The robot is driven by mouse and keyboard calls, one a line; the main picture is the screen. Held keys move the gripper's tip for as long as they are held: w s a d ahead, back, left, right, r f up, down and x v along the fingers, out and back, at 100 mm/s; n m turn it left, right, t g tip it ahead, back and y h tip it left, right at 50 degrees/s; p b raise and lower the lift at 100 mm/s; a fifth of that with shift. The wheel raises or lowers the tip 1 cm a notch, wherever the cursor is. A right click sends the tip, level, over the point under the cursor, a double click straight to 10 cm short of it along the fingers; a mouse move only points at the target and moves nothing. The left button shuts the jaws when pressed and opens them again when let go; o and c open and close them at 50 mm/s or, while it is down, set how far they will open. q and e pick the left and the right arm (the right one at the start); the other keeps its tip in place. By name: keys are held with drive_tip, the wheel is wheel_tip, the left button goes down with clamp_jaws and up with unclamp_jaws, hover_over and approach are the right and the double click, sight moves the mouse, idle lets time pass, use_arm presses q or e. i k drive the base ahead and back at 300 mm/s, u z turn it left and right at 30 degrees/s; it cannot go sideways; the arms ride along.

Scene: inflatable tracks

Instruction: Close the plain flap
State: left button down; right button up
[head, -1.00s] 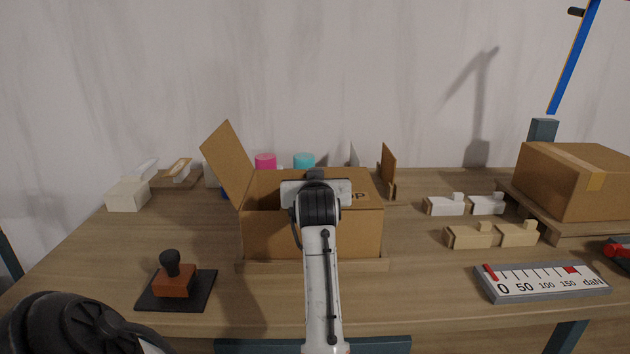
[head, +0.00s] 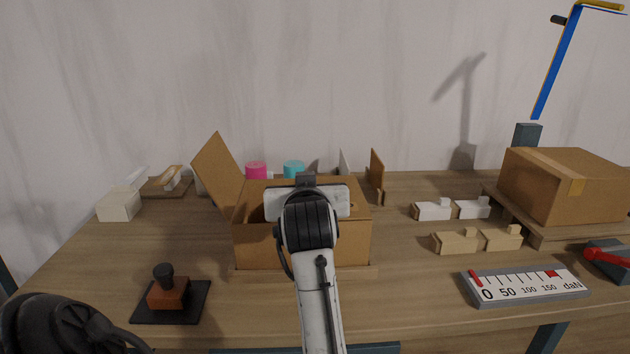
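An open cardboard box (head: 345,245) stands at the middle of the table. A plain flap (head: 217,172) stands up from its left side, tilted outward to the left.
A stamp (head: 168,290) on a black pad lies front left. A gauge (head: 525,287) lies front right. White blocks (head: 433,211) and tan blocks (head: 457,242) sit right of the box. A closed carton (head: 565,185) stands far right. Pink (head: 256,171) and teal (head: 293,170) cylinders stand behind.

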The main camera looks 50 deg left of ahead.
sight(215, 167)
drive_tip(key=k, duration=1)
